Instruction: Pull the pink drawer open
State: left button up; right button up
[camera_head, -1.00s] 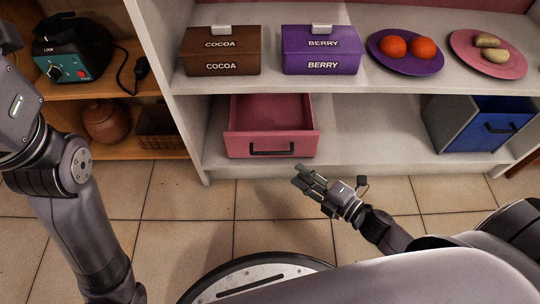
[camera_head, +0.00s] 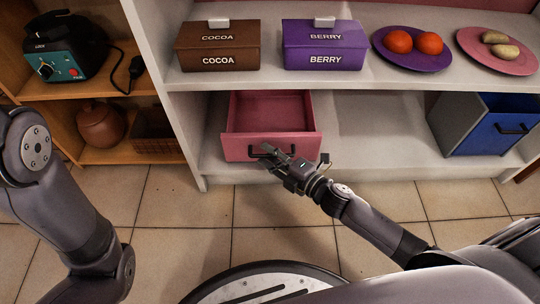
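The pink drawer (camera_head: 240,147) is on the lower shelf, left of the middle. Its front faces me and its empty inside shows from above, so it stands at least partly open. Its dark handle is on the front, partly hidden behind my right gripper. My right gripper (camera_head: 269,154) is right at the handle, its fingers overlapping it in the view. I cannot tell whether the fingers touch or close around the handle. My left arm shows at the left edge, but its gripper is not in view.
A blue drawer box (camera_head: 485,136) stands at the lower shelf's right, with bare shelf between. Above are a cocoa box (camera_head: 218,50), a berry box (camera_head: 325,48), a purple plate (camera_head: 412,63) and a pink plate (camera_head: 500,60). The tiled floor in front is clear.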

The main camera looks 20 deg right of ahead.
jog(key=shift+c, duration=0.2)
grip_shut()
dwell(0.6)
